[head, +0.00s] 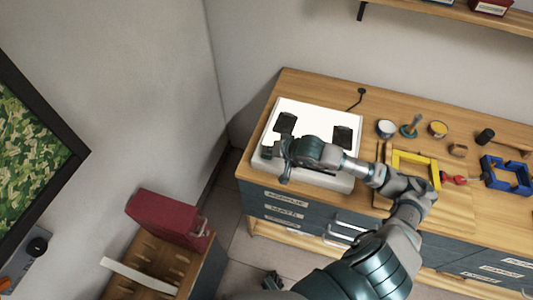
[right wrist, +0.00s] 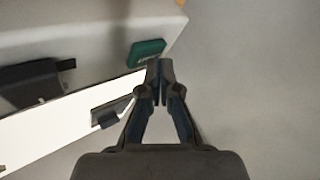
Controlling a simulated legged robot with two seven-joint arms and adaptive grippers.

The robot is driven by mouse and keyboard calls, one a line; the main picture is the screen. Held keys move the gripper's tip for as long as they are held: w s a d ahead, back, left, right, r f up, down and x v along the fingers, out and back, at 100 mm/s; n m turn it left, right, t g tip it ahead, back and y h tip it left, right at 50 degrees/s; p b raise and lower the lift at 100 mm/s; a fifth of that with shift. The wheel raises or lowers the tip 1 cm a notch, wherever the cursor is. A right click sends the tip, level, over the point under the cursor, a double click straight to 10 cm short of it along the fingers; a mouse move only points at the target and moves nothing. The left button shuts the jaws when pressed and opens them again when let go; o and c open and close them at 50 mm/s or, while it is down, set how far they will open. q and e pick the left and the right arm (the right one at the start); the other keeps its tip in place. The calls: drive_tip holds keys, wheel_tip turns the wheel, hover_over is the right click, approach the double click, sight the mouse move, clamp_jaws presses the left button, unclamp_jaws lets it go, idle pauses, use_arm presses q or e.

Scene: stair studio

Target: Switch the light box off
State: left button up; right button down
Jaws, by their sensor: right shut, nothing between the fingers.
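The light box (head: 315,122) is a white slab at the left end of the wooden bench, and its top panel glows bright white. Dark pieces lie on the panel. My right gripper (head: 273,158) is at the box's left front corner, shut and empty. In the right wrist view the closed fingertips (right wrist: 161,77) are close to a small green piece (right wrist: 147,52) on the grey casing of the light box (right wrist: 95,38). Whether they touch it I cannot tell. The green piece is hidden in the head view. My left gripper is not in view.
A cable (head: 358,98) lies behind the box. A red box (head: 168,217) stands on a wooden unit at lower left.

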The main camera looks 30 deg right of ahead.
drive_tip(key=shift+f, duration=0.25)
idle(0.4)
drive_tip(key=shift+r, duration=0.65)
drive_tip(key=shift+r, duration=0.1)
drive_tip(key=shift+r+p, duration=1)
drive_tip(key=shift+r, duration=1.95)
